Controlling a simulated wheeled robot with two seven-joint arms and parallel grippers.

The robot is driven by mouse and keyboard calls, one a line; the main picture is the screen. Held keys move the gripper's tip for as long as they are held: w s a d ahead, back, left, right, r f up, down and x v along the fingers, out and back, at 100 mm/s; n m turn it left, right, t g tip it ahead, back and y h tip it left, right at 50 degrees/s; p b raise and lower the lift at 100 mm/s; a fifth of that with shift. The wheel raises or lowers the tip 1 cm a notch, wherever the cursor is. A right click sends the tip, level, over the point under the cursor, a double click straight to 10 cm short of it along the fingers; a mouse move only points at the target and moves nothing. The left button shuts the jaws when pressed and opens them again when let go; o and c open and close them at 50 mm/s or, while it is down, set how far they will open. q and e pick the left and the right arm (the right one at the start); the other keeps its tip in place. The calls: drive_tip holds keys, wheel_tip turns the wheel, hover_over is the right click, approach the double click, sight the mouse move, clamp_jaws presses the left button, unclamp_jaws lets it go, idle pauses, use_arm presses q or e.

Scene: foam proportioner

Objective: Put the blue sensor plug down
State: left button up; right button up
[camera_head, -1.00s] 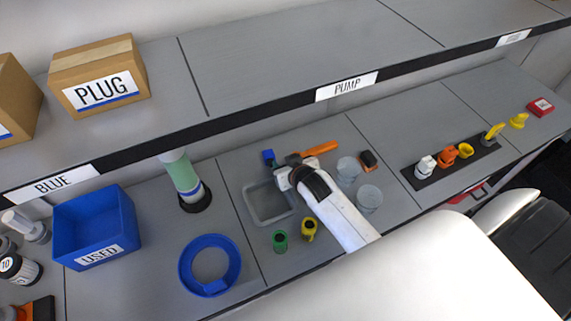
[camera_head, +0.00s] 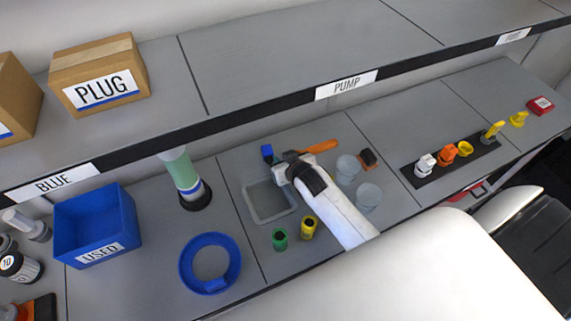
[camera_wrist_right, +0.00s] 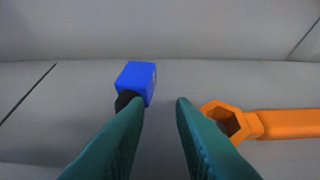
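The blue sensor plug (camera_head: 266,152), a small blue block with a black end, is at the back of the worktop behind the grey tray (camera_head: 250,205). In the right wrist view the plug (camera_wrist_right: 137,80) is just beyond the left fingertip, its black end partly hidden by that finger. I cannot tell whether they touch. My right gripper (camera_wrist_right: 160,100) has its two teal fingers apart, with nothing between the tips. In the head view my right gripper (camera_head: 284,157) is between the plug and an orange wrench (camera_head: 320,146). My left gripper is not in view.
The wrench's ring (camera_wrist_right: 228,121) lies close to the right finger. Clear cups (camera_head: 348,168), a green cup (camera_head: 280,239) and a yellow cup (camera_head: 308,228) stand around my right arm. The shelf (camera_head: 300,65) overhangs behind. A blue USED bin (camera_head: 95,225) is at left.

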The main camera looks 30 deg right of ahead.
drive_tip(key=o, duration=0.3)
